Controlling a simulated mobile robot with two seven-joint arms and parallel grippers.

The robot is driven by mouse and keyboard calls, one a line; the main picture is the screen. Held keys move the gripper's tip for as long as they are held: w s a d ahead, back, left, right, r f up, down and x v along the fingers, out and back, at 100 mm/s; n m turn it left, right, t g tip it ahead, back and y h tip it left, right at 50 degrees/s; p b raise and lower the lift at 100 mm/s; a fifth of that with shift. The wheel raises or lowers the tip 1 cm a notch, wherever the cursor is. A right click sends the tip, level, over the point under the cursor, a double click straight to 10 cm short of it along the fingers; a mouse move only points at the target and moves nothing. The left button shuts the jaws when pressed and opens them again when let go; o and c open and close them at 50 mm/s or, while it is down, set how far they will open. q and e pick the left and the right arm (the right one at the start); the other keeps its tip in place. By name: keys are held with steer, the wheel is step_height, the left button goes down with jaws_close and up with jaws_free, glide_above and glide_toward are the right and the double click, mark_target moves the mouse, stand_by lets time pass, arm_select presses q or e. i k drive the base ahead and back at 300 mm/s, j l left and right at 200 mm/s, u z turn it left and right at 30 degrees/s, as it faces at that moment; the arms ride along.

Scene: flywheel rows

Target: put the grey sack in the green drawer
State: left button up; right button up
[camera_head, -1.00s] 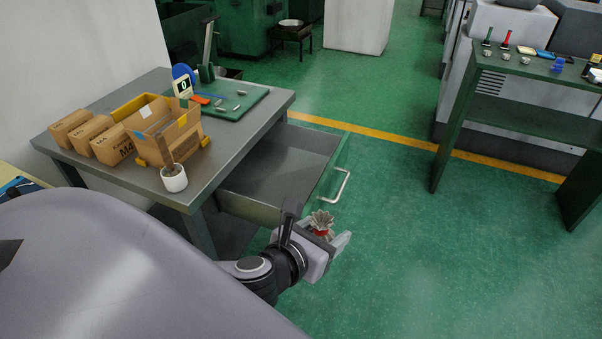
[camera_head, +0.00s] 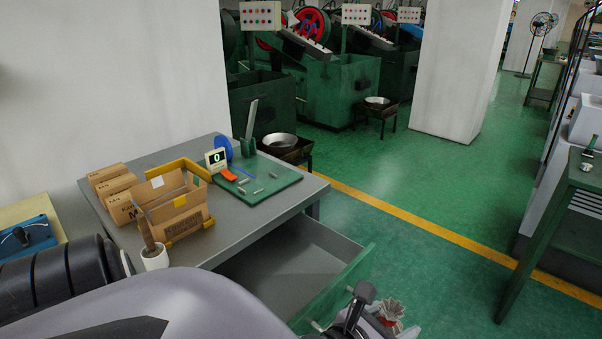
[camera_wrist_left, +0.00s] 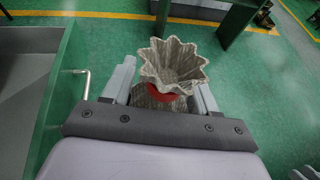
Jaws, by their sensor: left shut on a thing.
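The grey sack (camera_wrist_left: 172,72), with a ruffled open top and a red band round its neck, is between the fingers of my left gripper (camera_wrist_left: 165,98) in the left wrist view. In the head view the sack (camera_head: 390,311) shows at the bottom, right of the drawer, with my left gripper (camera_head: 385,325) partly cut off by the frame edge. The green drawer (camera_head: 357,282) is pulled out under the grey table and its visible inside is empty. In the wrist view the drawer's front (camera_wrist_left: 58,95) and handle are left of the sack.
The grey table (camera_head: 255,214) holds an open carton (camera_head: 176,213), several small boxes (camera_head: 113,187), a white pot (camera_head: 154,257) and a green mat (camera_head: 283,179). A green bench (camera_head: 545,235) stands at the right. The floor between is clear.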

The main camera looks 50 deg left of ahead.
mark_target(307, 277)
steer(key=i+u, duration=0.35)
steer(key=i+l+u, duration=0.1)
steer(key=i+u, duration=0.4)
steer(key=u, duration=0.15)
steer(key=i+u, duration=0.15)
steer(key=u, duration=0.2)
steer(key=i+l+u, duration=0.15)
steer(key=u, duration=0.2)
